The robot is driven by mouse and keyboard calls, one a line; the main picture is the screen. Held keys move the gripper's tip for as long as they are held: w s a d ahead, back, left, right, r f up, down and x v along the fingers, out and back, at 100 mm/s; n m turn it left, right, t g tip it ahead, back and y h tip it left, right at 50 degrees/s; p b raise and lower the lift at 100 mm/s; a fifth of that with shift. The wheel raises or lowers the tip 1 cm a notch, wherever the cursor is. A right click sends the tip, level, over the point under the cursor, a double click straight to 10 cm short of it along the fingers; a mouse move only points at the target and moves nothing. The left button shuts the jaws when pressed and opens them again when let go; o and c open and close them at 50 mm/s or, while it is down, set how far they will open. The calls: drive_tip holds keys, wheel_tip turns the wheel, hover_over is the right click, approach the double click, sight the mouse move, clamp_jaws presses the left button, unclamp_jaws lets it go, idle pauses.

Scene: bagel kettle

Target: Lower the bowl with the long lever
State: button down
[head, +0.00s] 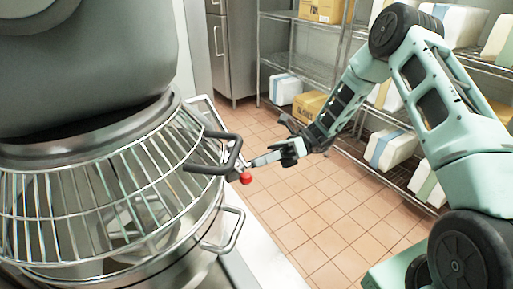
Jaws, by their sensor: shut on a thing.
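The large grey mixer stands at the left with a wire guard (110,190) around its front. Its steel bowl (185,245) is below the guard, partly hidden by the wires. A red ball knob (246,178) is just below the handle's right end.
A steel loop handle (232,230) sticks out from the bowl's right side. Wire shelves (305,68) with boxes and white containers stand at the back and right. A steel cabinet (232,50) is behind. The tiled floor (310,205) between is clear.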

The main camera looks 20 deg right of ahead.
wheel_tip(320, 180, up, 14)
drive_tip(key=s+m+p, duration=0.2)
drive_tip(key=m+p, duration=0.4)
drive_tip(key=p, duration=1)
drive_tip(key=w+r+m+p, duration=0.5)
drive_tip(key=r+p, duration=0.4)
drive_tip(key=r, duration=0.2)
drive_tip(key=shift+w+a+r+m+p, duration=0.3)
drive_tip(key=shift+w+r+p, duration=0.05)
drive_tip(key=shift+r, duration=0.05)
drive_tip(key=shift+w+r, duration=0.1)
drive_tip(key=shift+r, duration=0.05)
drive_tip(key=c, duration=1.3)
unclamp_jaws()
